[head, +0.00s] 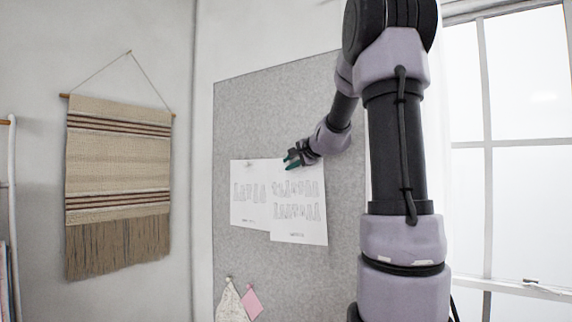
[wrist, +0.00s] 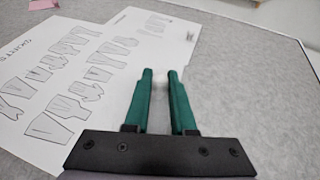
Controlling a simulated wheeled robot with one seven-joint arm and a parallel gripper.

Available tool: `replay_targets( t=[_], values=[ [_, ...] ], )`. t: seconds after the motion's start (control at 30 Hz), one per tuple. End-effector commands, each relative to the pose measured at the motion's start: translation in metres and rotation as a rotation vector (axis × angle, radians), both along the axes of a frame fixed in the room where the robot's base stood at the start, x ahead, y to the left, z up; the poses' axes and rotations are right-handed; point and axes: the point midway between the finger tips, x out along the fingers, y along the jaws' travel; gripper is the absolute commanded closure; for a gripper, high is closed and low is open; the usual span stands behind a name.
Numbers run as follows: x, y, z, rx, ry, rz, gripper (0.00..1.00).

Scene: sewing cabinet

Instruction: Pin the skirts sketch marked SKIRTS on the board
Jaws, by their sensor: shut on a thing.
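The larger sheet with two rows of garment outlines (head: 298,222) lies against the grey board, overlapping the right side of another sheet.
The other sheet (head: 249,205) hangs to the left with a pale pin (head: 248,163) at its top. Below are a pale fabric piece (head: 230,302) and a pink one (head: 251,301). The grey board (head: 235,120) is bare above the sheets. A window stands at the right.

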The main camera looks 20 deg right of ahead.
Motion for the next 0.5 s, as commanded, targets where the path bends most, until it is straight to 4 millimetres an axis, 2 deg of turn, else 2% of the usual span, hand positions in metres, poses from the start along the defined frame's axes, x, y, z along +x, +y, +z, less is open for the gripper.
replay_targets(
  t=[0.5],
  values=[
    [0.024, -0.036, 0.000, 0.001, 0.000, -0.001, 1.00]
  ],
)
